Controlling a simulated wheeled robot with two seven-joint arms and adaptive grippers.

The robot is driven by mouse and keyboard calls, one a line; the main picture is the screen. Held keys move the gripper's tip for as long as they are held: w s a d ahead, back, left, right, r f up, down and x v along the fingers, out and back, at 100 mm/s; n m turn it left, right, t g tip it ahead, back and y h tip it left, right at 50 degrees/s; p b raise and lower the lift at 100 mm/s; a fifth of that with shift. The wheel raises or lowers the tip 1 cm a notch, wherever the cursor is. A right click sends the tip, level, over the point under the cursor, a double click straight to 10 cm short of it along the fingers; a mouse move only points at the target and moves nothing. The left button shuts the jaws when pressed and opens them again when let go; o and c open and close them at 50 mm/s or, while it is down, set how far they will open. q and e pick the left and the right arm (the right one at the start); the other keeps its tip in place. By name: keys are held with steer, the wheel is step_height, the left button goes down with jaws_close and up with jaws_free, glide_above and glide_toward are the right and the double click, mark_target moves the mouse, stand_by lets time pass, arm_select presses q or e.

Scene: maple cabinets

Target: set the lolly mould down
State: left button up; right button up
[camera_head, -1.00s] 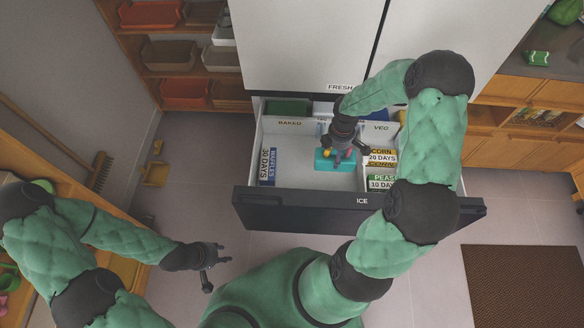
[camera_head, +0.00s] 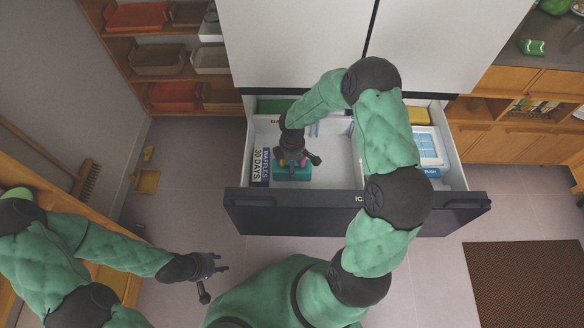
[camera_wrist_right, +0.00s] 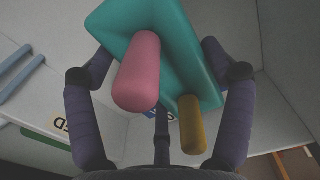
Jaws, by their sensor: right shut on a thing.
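The lolly mould (camera_head: 293,174) is a teal block with pink and yellow sticks. It is in the open freezer drawer's left half, just right of the waffles box. My right gripper (camera_head: 294,160) is shut on it from above. The right wrist view shows the teal mould (camera_wrist_right: 185,45) between the two fingers, with a pink stick (camera_wrist_right: 138,75) and a yellow stick (camera_wrist_right: 192,125) towards the camera. I cannot tell whether its underside touches the drawer floor. My left gripper (camera_head: 214,273) is open and empty in front of the drawer, at lower left.
The drawer (camera_head: 335,175) is pulled out; its floor right of the mould looks bare. The waffles box (camera_head: 261,167) stands along the left wall. A blue and white box (camera_head: 428,147) is at the right. My right arm hides part of the drawer's right side.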

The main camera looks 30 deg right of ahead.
steer(key=shift+f+b, duration=0.7)
steer(key=shift+f, duration=0.8)
steer(key=shift+f, duration=0.2)
steer(key=o, duration=1.3)
steer(key=shift+r, duration=0.1)
step_height(320, 180, up, 12)
steer(key=p, duration=0.4)
steer(key=shift+r+p, duration=0.1)
steer(key=shift+p, duration=0.3)
